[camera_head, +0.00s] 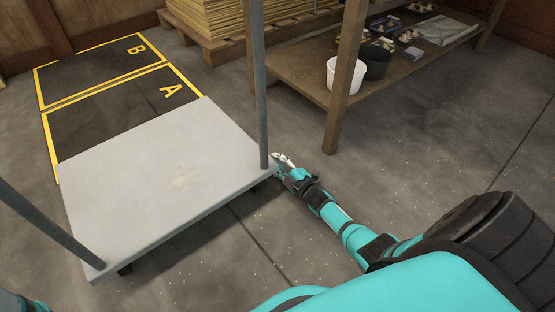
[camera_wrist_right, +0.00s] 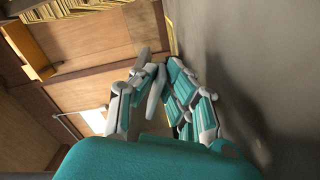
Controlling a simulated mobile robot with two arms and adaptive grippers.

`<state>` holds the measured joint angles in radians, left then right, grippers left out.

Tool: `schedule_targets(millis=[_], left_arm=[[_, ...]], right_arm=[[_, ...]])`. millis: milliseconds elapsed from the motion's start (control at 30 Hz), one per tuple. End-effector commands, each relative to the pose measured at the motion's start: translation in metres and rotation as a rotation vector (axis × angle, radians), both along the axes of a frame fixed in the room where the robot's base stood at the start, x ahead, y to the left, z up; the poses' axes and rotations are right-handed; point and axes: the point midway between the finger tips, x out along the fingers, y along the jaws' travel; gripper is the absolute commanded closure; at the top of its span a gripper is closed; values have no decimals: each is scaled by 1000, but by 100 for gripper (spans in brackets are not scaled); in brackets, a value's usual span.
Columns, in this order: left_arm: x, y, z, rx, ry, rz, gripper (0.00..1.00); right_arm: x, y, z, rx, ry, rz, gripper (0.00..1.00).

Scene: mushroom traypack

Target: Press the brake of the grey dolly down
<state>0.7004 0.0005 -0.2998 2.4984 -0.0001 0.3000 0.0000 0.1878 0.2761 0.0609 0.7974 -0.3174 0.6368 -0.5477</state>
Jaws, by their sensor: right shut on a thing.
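The grey dolly (camera_head: 160,190) has a flat light-grey deck with dark-grey upright posts (camera_head: 262,90) and small dark wheels beneath. Its brake cannot be made out in either view. My right gripper (camera_head: 280,160) is low, at the dolly's right corner, just right of the base of a post. In the right wrist view its fingers (camera_wrist_right: 158,85) are drawn close together. My left gripper is not in view; only a bit of teal shows at the lower left.
Yellow-framed dark floor areas marked A (camera_head: 110,103) and B (camera_head: 85,72) lie beyond the dolly. A wooden table (camera_head: 300,75) with white and black buckets (camera_head: 342,73) stands at the back right. A loaded pallet (camera_head: 225,48) is behind. The concrete floor right of the dolly is open.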

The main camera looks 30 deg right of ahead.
Motion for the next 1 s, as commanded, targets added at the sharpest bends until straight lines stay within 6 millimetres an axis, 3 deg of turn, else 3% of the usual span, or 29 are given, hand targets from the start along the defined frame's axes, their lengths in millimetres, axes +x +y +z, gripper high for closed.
schedule_targets(millis=[567,600,733,1000], left_arm=[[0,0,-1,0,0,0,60],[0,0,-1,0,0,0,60],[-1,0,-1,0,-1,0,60],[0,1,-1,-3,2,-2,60]], right_arm=[[0,1,-2,40,4,0,100],[0,1,-2,40,4,0,87],[0,1,-2,39,4,0,70],[-1,1,-2,38,4,0,69]])
